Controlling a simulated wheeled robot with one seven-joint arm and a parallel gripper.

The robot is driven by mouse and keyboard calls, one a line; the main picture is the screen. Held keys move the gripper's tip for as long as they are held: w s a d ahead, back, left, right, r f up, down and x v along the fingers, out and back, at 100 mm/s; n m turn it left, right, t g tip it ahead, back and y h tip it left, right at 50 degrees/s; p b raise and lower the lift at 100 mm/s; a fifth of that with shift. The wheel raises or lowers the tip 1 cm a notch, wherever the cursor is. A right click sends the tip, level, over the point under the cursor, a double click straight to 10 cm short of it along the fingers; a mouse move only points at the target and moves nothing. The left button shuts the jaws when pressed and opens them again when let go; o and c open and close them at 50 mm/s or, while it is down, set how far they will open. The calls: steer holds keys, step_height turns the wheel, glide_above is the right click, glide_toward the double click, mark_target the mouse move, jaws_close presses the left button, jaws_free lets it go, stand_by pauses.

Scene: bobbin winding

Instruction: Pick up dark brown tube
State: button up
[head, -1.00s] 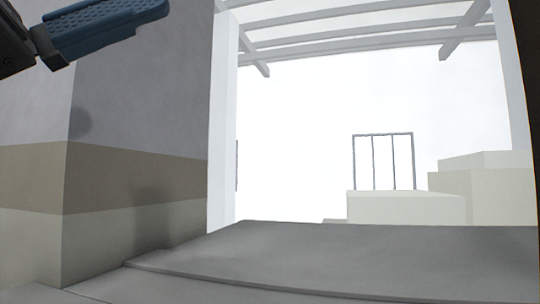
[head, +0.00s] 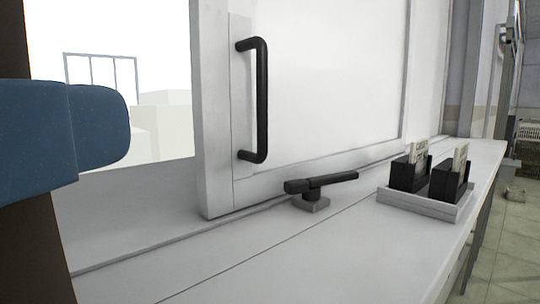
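No dark brown tube can be made out for certain. A dark brown upright strip (head: 45,250) runs down the left edge, and I cannot tell whether it is a tube or part of a frame. The blue end of my gripper (head: 70,140) reaches in from the left edge in front of this strip. Only one blue finger part shows, large and close. Its opening and anything between the fingers are out of view.
A white sliding panel (head: 330,80) with a black handle (head: 262,100) stands behind a white counter (head: 330,255). A black lever (head: 320,184) sits on the ledge. A grey tray (head: 425,204) holds black card holders. The counter's front is clear; tiled floor (head: 510,240) lies right.

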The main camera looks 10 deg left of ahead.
steer(key=shift+w, duration=0.5)
steer(key=c, duration=1)
steer(key=shift+c, duration=0.4)
steer(key=shift+a+r, duration=0.1)
